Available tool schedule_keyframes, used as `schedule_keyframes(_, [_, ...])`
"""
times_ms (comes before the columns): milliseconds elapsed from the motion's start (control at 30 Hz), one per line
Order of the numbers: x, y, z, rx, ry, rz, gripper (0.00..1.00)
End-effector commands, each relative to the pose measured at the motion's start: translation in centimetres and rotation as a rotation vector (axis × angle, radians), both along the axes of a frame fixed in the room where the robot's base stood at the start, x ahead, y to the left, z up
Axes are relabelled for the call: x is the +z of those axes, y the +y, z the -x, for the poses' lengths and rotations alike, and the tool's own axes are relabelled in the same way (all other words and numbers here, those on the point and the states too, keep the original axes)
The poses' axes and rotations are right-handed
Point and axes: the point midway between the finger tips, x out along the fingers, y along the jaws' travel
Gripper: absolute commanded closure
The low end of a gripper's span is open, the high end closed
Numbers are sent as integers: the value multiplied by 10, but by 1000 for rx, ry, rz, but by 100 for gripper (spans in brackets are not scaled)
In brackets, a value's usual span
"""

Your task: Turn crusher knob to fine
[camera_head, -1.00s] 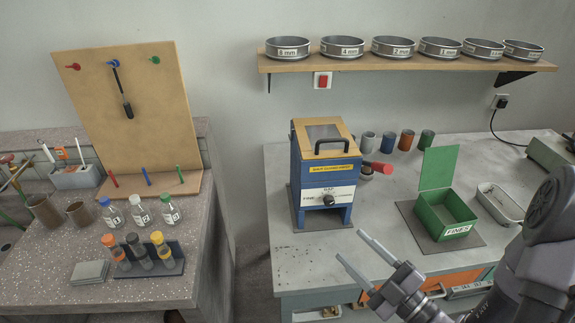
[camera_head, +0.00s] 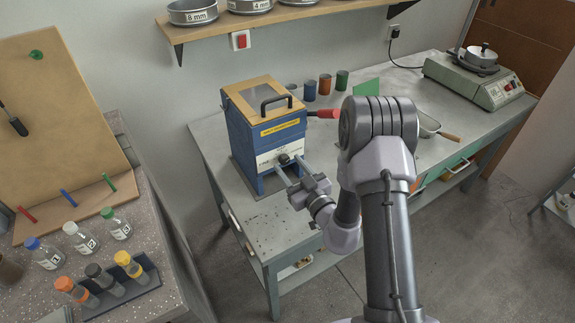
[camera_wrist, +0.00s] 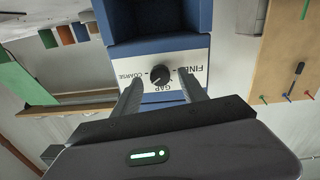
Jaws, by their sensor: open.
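The blue crusher (camera_head: 262,135) with its wooden top stands on the grey bench. Its black knob (camera_head: 284,158) sits on a white front plate. In the wrist view the knob (camera_wrist: 160,76) is centred on the plate, whose lettering appears upside down: FINE at right, COARSE at left, GAP below. Which way the knob points is too small to tell surely. My gripper (camera_head: 288,163) is open in front of the plate. In the wrist view its two fingers (camera_wrist: 160,84) lie on either side of the knob, with gaps; contact is not visible.
A red-ended handle (camera_head: 325,113) sticks out at the crusher's right. Several coloured cups (camera_head: 325,84) stand behind it. My arm hides most of the green box, whose lid (camera_head: 366,87) shows.

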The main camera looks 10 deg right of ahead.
Motion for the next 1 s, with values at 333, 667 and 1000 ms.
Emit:
schedule_keyframes(333, [0, 4, -15, -1, 1, -1, 50])
schedule_keyframes(667, [0, 4, -15, -1, 1, -1, 99])
schedule_keyframes(1000, [1, 4, -14, 0, -9, 32, 100])
